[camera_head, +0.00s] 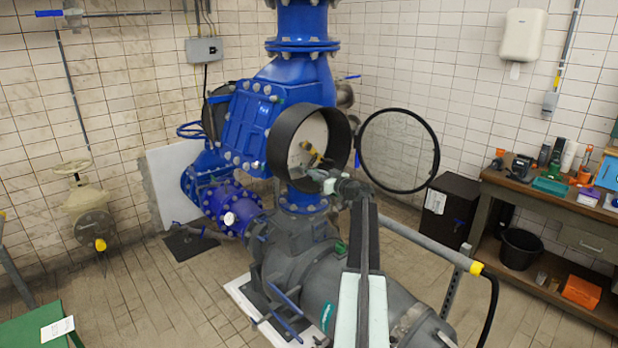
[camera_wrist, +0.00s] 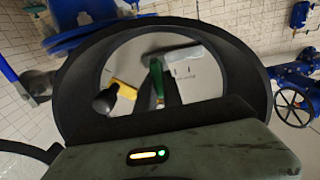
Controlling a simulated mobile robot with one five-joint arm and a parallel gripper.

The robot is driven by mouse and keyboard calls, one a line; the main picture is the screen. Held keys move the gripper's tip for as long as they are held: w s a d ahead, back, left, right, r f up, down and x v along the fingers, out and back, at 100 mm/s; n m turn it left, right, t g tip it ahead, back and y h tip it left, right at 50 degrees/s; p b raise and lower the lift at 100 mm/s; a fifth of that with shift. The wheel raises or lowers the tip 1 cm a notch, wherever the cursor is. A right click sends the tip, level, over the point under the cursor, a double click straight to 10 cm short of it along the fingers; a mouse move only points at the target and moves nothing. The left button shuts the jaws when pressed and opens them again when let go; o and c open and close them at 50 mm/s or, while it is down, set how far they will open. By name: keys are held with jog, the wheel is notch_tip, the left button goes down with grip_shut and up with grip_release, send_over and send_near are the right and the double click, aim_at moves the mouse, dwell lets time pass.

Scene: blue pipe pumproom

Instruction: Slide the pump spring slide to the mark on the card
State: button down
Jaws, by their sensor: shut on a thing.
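A round black housing (camera_head: 290,148) on the blue pump stands open, its round glass cover (camera_head: 399,150) swung out to the right. In the wrist view its thick black rim (camera_wrist: 83,95) surrounds a pale inner face (camera_wrist: 205,80). The dark fingers of my gripper (camera_wrist: 163,84) reach through the rim and are shut on a small green piece (camera_wrist: 156,76), apparently the pump spring slide. A yellow piece (camera_wrist: 127,90) with a black knob (camera_wrist: 105,101) is left of the fingers. A light grey bar (camera_wrist: 187,54) lies beyond. My fingers hide part of the face, and no mark is clearly readable.
A workbench (camera_head: 540,195) with tools stands right. A white card (camera_head: 57,329) lies on a green surface (camera_head: 30,325) at lower left. Floor is free at left.

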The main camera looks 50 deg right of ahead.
jog(key=shift+d, duration=0.2)
jog(key=c, duration=1.5)
grip_release()
jog(key=s, duration=0.7)
jog(key=shift+s+a, duration=0.35)
jog(key=shift+s, duration=0.1)
